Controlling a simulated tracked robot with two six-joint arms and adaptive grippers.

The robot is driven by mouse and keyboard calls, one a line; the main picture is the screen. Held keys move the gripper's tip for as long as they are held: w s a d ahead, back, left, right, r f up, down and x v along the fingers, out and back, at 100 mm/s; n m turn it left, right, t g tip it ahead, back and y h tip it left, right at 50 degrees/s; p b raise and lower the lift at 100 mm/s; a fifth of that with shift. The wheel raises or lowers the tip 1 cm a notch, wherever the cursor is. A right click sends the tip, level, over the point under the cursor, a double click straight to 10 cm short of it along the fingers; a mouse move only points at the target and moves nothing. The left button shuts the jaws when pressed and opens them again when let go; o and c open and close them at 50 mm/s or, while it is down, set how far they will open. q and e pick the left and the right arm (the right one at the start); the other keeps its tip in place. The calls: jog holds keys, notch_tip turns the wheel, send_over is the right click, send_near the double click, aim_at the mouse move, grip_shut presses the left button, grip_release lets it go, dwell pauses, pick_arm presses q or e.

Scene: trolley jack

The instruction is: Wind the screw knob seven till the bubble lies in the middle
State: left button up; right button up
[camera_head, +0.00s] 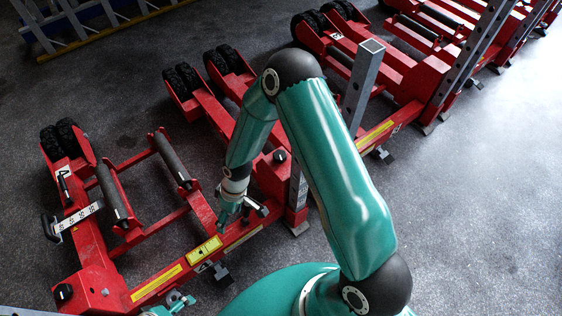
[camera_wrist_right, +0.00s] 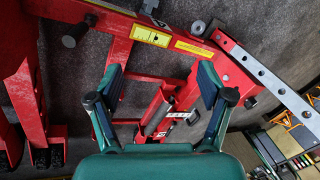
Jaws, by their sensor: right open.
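The bubble level is a yellow strip (camera_head: 205,248) on the red front beam; it also shows in the wrist view (camera_wrist_right: 150,36). The bubble is too small to place. A dark screw knob (camera_head: 221,274) sits below the beam beside a small white number plate (camera_head: 204,266), whose digit I cannot read. Which knob is seven I cannot tell. My right gripper (camera_head: 234,214) is above the beam, right of the level; in the wrist view its fingers (camera_wrist_right: 160,72) are apart and empty. My left gripper (camera_head: 172,304) is partly cut off at the bottom edge, jaws unclear.
A black knob (camera_head: 63,291) tops the frame's left corner, and another (camera_head: 280,156) stands behind my right wrist. A grey perforated post (camera_head: 298,188) rises close to the right gripper. More red jacks (camera_head: 395,75) stand behind. The floor at right (camera_head: 480,200) is clear.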

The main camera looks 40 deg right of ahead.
jog(key=w+d+f+n+h+b, duration=0.2)
jog(key=w+d+f+n+b, duration=0.2)
jog(key=w+d+b, duration=0.4)
jog(key=n+g+h+b, duration=0.2)
jog(key=n+h+b, duration=0.3)
jog(key=b, duration=0.7)
send_near(279, 155)
jog(key=shift+m+h, duration=0.3)
jog(key=shift+m, duration=0.1)
jog(key=b+x, duration=0.6)
jog(key=x, duration=0.3)
jog(key=shift+a+f+b, duration=0.15)
jog(key=shift+f+b, duration=0.1)
jog(key=shift+b, duration=0.1)
pick_arm(q)
notch_tip(279, 155, down, 30)
